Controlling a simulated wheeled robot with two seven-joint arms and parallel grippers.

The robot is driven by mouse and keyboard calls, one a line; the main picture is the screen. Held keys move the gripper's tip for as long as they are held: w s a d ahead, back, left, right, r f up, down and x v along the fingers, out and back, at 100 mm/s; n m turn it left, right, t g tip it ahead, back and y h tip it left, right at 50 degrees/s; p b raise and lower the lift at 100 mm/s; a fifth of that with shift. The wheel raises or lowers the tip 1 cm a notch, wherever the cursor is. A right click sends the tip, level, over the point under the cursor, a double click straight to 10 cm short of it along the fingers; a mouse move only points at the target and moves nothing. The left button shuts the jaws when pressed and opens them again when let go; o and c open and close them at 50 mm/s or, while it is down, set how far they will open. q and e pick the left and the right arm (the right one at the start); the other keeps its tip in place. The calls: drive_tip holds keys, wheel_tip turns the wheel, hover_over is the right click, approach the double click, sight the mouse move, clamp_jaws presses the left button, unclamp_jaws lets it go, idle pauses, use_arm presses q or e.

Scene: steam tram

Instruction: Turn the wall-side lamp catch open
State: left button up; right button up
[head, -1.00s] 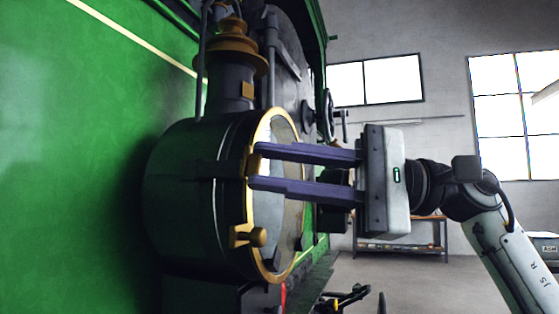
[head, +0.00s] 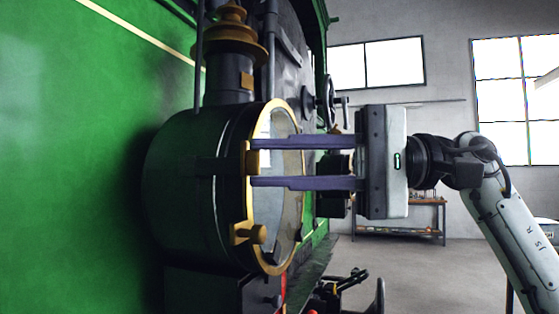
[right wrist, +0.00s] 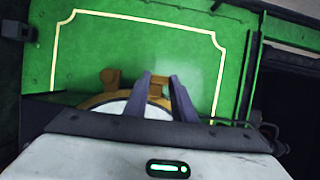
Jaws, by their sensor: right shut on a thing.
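The lamp (head: 190,190) is a dark drum with a brass rim and a pale round glass, beside the green side of the tram. A brass catch (head: 249,160) sits on the rim, between the two purple fingers of my right gripper (head: 256,163). The gripper is shut on this catch, its fingers level and partly in front of the glass. In the right wrist view, a bit of brass (right wrist: 156,89) shows between the fingertips (right wrist: 160,77). A second brass catch with a round knob (head: 250,235) is lower on the rim, clear of the fingers. My left gripper is not in view.
A stepped brass-collared chimney (head: 232,50) rises from the lamp top. A handwheel (head: 328,100) stands behind the fingers. A shelf (head: 400,215) stands far back by the wall. The floor on the right is open.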

drive_tip(key=o, duration=1.1)
drive_tip(key=shift+c, duration=0.2)
drive_tip(key=d+b, duration=0.1)
drive_tip(key=d, duration=0.9)
drive_tip(key=shift+d, duration=0.2)
